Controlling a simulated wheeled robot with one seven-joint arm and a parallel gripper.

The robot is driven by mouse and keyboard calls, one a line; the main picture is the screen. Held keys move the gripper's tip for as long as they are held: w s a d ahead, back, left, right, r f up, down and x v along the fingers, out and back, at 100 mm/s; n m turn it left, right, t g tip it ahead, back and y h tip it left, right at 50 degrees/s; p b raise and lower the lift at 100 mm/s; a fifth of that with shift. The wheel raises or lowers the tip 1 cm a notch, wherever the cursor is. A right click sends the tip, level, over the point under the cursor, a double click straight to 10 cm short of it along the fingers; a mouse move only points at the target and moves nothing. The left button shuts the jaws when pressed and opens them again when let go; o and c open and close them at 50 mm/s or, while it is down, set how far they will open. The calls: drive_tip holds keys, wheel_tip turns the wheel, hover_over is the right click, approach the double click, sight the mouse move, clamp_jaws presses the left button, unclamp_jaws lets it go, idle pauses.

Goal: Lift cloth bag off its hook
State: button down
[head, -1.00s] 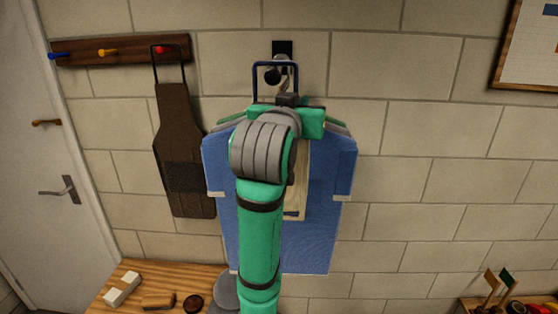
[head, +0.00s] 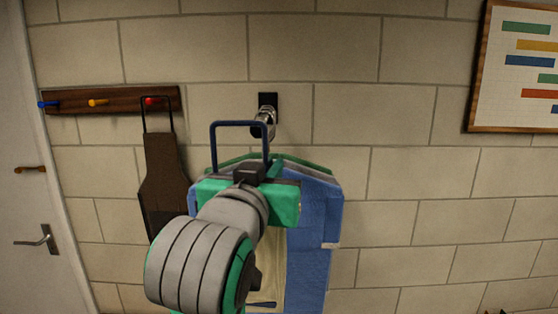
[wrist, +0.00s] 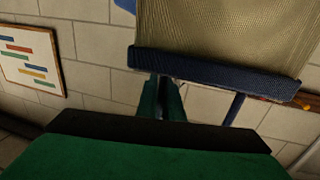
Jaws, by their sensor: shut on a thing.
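The cloth bag is beige with a dark blue rim. In the head view its body (head: 273,272) is mostly hidden behind my arm, and its blue handle loop (head: 238,124) stands up above my gripper (head: 250,172). The loop lies mostly left of the metal wall hook (head: 266,118), its right corner overlapping the hook's end in the picture; I cannot tell whether they touch. In the wrist view the bag (wrist: 225,35) hangs across the top, and my gripper's green fingers (wrist: 163,98) are shut at its blue rim (wrist: 215,73).
A blue garment (head: 318,225) hangs behind the bag, below the hook. A dark apron (head: 163,180) hangs to the left from a peg rack (head: 125,98). A framed chart (head: 515,65) is on the wall at right. The wall between is bare.

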sight(265, 161)
drive_tip(key=s, duration=0.2)
drive_tip(key=s+a, duration=0.1)
drive_tip(key=s, duration=0.2)
drive_tip(key=shift+s, duration=0.1)
drive_tip(key=shift+s+r, duration=0.2)
drive_tip(key=shift+r, duration=1.2)
